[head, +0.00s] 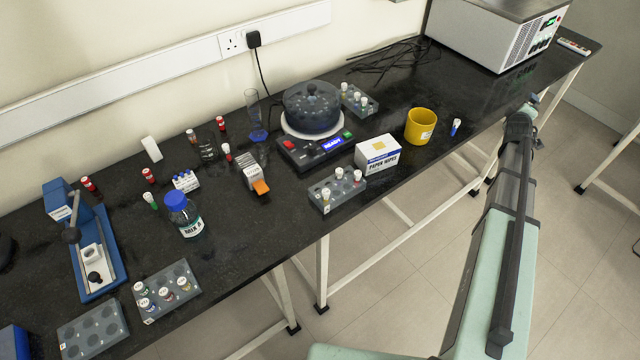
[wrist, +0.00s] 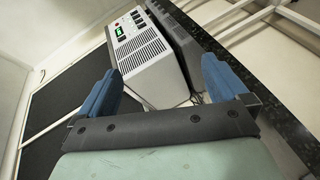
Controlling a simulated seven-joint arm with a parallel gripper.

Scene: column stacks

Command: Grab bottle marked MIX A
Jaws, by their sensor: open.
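The bottle marked MIX A (head: 184,214) stands upright on the black bench in the left half of the head view. It has a blue cap, clear glass and a white label. My gripper shows in the wrist view (wrist: 158,92) with two blue fingers spread apart and nothing between them. In the head view my arm reaches up at the right, past the bench's front edge, far from the bottle. The fingers are hard to make out there. The bottle is not in the wrist view.
Near the bottle are a small white vial rack (head: 186,181), a grey vial rack (head: 166,290), a blue press (head: 93,250) and a slide holder (head: 254,174). A white instrument (head: 490,35) is at the far end.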

